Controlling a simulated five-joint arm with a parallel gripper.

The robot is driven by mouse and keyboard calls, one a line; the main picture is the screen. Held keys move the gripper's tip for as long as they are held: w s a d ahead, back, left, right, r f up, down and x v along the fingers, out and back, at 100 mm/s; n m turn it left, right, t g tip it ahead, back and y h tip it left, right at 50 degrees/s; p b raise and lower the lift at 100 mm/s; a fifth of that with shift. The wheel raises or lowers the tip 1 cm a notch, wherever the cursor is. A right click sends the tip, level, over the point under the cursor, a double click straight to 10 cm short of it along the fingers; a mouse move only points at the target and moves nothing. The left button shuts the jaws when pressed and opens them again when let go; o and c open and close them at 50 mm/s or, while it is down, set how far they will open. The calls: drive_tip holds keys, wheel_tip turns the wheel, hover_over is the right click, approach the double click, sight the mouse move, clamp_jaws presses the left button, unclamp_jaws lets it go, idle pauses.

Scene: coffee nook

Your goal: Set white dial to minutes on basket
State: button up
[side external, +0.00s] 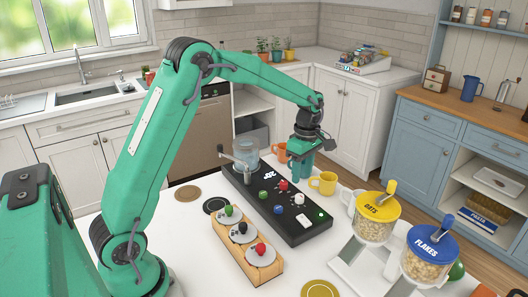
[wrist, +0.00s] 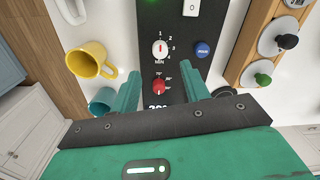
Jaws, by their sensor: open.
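The white dial (wrist: 160,49) is on the black panel (wrist: 180,13), ringed by 1, 2, 3, 4 and MIN. Its red mark lies along the 1–MIN line; which end points is unclear. It also shows in the side view (side external: 299,199). My gripper (side external: 301,172) is open and empty over the panel's far part; the wrist view shows its fingers (wrist: 162,82) apart, on either side of the red dial (wrist: 151,80), short of the white dial. A crate (side external: 363,61) on the back counter has a blue label too small to read surely; I cannot tell if it is the basket.
A yellow mug (side external: 322,183) and white mug (side external: 350,202) stand beside the panel. A wooden block (side external: 246,250) with knobs lies in front. Cereal dispensers (side external: 376,220) stand at right.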

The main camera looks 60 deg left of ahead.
sight(300, 195)
drive_tip(key=shift+s+f, duration=0.15)
drive_tip(key=shift+f, duration=3.75)
drive_tip(key=c, duration=1)
